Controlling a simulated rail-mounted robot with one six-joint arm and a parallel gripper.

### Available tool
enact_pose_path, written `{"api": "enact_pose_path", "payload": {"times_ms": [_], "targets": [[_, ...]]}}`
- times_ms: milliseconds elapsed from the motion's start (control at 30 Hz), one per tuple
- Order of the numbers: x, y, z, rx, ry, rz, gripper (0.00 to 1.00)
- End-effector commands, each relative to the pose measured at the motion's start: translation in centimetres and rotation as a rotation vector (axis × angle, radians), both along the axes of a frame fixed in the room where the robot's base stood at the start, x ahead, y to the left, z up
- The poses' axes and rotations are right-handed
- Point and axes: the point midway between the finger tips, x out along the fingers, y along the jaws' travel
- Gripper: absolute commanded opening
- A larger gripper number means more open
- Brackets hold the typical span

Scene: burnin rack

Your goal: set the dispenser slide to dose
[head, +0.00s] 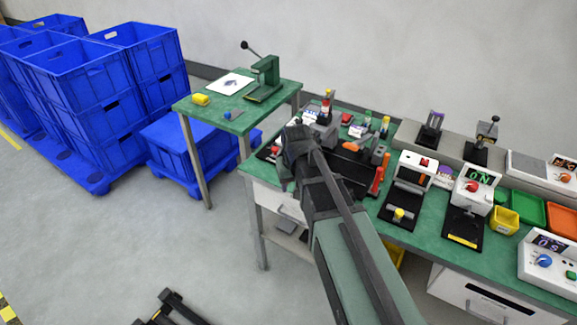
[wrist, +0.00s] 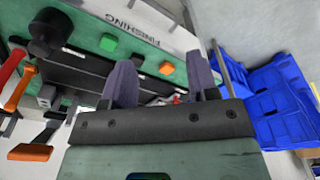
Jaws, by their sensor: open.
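I cannot tell for certain which fixture is the dispenser slide. My gripper (head: 297,138) is above the left part of the green workbench, and my arm hides part of the bench. In the wrist view my gripper (wrist: 161,78) has its two grey fingers spread, with nothing visible held between them.
A black round knob (wrist: 50,30) and orange-handled tool (wrist: 30,152) are at left in the wrist view. Blue crates (head: 100,90) stand at the left, beside a small green table (head: 205,115) with a press (head: 265,80). A yellow bin (head: 504,220) stands right. Floor at lower left is mostly clear.

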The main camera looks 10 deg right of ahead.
Motion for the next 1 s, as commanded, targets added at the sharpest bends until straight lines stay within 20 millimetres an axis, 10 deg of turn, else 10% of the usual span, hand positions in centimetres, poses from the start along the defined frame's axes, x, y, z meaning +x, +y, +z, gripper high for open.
{"api": "enact_pose_path", "payload": {"times_ms": [200, 633, 833, 1000], "targets": [[-3.9, 0.0, -0.1, 0.0, 0.034, 0.0, 0.54], [-4.9, 0.0, -0.1, 0.0, 0.045, 0.0, 0.54], [-12.6, 0.1, -0.1, -0.001, 0.096, 0.0, 0.54], [-13.2, -0.3, -0.2, -0.001, 0.109, -0.011, 0.37]]}}
